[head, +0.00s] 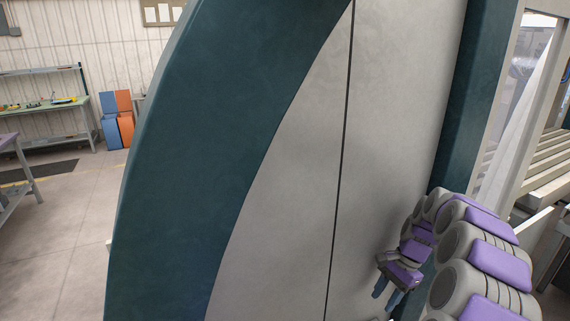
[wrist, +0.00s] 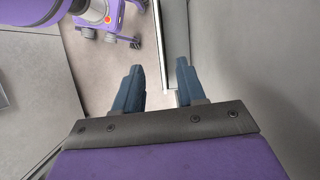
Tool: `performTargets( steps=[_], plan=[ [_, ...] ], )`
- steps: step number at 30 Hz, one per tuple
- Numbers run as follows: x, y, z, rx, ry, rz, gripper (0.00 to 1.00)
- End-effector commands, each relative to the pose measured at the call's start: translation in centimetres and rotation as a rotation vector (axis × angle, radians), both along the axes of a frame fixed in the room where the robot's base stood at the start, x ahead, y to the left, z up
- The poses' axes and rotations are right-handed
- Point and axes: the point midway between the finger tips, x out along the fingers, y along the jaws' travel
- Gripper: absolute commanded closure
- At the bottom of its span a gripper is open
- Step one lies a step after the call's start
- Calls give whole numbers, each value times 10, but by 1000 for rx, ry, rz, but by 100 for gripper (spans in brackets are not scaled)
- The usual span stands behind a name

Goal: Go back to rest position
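My gripper (wrist: 160,88) shows in the wrist view with its two blue-grey fingers apart and nothing between them. The fingers point toward the pale floor. In the head view my gripper (head: 387,293) is at the lower right, small, pointing down in front of the grey face of the panel bender (head: 290,180). My purple and grey arm curves up from the lower right to it. I cannot tell from the head view how close the fingers are to the machine.
The machine's dark teal side (head: 190,160) fills much of the head view. At left are a workbench (head: 50,108) with small items, blue and orange bins (head: 118,132), a table edge (head: 18,170) and open floor (head: 65,240). At right is a white frame (head: 510,110).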

Motion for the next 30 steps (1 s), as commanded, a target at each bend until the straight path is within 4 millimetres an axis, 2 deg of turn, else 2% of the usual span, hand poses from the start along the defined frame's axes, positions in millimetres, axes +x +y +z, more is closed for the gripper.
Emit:
performTargets(
  steps=[8,15,21,30],
  plan=[
    [-42,77,46,-4,-83,290,60],
    [-101,129,71,-22,-134,546,60],
    [-160,158,79,-53,-164,736,60],
    [-254,177,70,-106,-186,982,60]
  ],
)
